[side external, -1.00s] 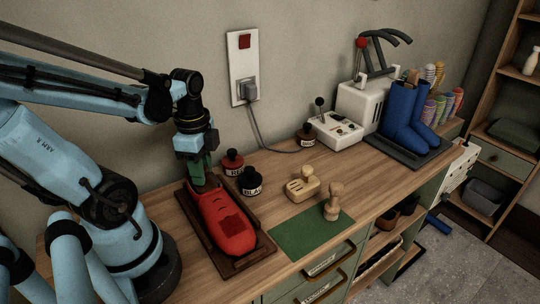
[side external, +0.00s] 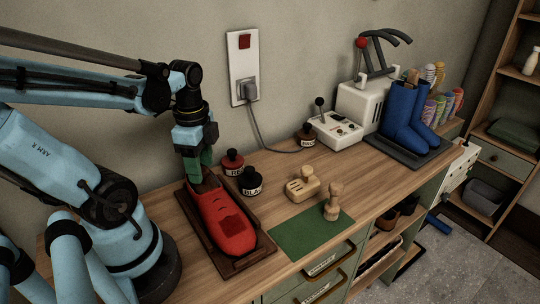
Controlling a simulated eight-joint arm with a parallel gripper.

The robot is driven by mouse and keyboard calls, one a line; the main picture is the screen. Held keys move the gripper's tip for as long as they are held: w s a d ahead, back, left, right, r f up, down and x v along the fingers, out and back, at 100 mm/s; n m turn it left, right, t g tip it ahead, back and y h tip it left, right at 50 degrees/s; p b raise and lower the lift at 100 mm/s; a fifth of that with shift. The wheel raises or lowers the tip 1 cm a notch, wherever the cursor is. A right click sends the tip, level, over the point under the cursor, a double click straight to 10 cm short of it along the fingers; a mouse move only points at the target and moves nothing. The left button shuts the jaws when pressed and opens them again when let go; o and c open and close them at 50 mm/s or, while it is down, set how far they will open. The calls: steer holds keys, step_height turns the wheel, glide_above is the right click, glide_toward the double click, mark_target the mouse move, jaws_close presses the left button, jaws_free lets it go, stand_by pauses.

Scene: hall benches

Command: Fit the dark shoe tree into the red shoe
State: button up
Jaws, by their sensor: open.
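The red shoe (side external: 226,228) lies in a dark wooden tray (side external: 253,256), its toe toward the front of the bench and its heel toward the wall. My gripper (side external: 200,174) points down at the heel end, its green fingers apart. A dark shape (side external: 207,184) shows in the shoe's opening just under the fingers; it appears to be the shoe tree, mostly hidden by the shoe and fingers. I cannot tell how deep it sits or whether a finger touches it.
Red-labelled and black-labelled jars (side external: 251,182) stand close to the right of my gripper. A green mat (side external: 296,238), wooden brush (side external: 302,184) and wooden stamp-like tool (side external: 333,203) lie farther right. A white machine (side external: 337,130) and blue boots (side external: 401,120) stand at the back.

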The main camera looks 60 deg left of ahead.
step_height(320, 180, up, 10)
steer(key=w+d+f+n+t, duration=0.5)
steer(key=w+d+n+t, duration=0.2)
steer(key=w+d+n, duration=0.2)
steer(key=shift+w+d+f, duration=0.2)
steer(key=shift+w+d, duration=0.35)
steer(key=shift+d, duration=0.25)
stand_by(1.0)
